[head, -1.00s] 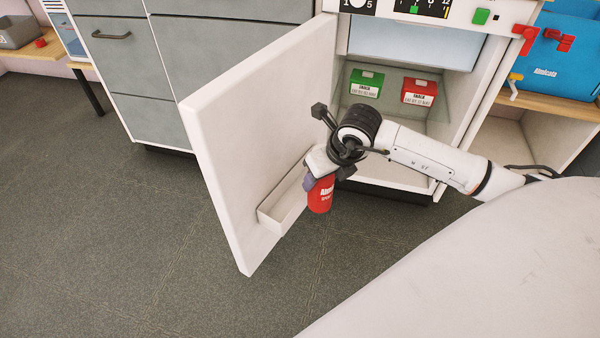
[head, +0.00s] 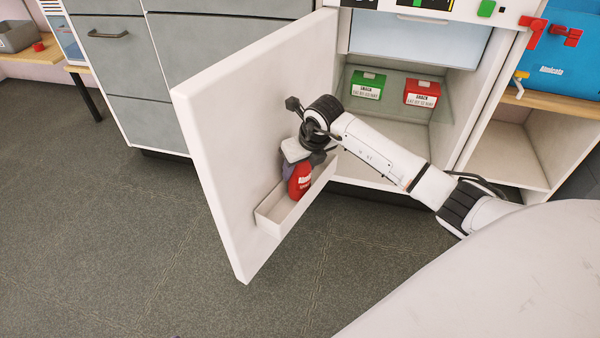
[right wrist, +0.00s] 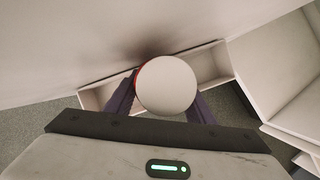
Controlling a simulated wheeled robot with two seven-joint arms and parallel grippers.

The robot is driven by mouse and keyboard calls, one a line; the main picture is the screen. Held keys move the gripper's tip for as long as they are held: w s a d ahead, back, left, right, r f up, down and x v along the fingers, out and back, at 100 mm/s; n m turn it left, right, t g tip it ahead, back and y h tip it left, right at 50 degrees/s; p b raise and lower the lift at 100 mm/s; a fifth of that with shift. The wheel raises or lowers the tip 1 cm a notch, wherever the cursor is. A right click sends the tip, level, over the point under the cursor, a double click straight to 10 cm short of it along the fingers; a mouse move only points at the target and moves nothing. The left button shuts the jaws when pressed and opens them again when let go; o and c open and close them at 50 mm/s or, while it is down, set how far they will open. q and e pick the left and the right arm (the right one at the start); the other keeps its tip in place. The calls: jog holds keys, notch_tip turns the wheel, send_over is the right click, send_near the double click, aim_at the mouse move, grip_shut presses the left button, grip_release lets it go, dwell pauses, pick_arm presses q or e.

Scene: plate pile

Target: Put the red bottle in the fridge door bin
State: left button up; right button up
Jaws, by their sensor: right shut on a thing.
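The red bottle (head: 298,183) is upright in my right gripper (head: 293,168), at the white door bin (head: 273,227) on the inside of the open fridge door (head: 237,130). In the head view its lower end is hidden behind the bin's front wall. In the right wrist view the bottle's pale round top (right wrist: 167,86) sits between the two fingers, with the bin (right wrist: 209,62) to both sides of it. My right gripper is shut on the bottle. I cannot tell if the bottle touches the bin floor. My left gripper is not in view.
The fridge interior holds a green snack box (head: 367,85) and a red snack box (head: 421,93). Grey drawers (head: 150,100) stand behind the door at left. A blue bin (head: 565,60) is on a shelf at right. The floor in front of the door is clear.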

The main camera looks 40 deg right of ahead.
jog(key=shift+f, duration=0.4)
jog(key=o, duration=1.3)
jog(key=shift+c, duration=0.2)
pick_arm(q)
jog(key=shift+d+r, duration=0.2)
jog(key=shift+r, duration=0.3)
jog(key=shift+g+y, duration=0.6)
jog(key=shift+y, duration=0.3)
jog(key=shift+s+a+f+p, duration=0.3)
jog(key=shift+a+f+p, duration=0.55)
jog(key=shift+p, duration=0.4)
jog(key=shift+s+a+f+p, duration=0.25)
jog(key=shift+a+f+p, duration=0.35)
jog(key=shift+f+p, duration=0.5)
pick_arm(e)
jog(key=v, duration=1.2)
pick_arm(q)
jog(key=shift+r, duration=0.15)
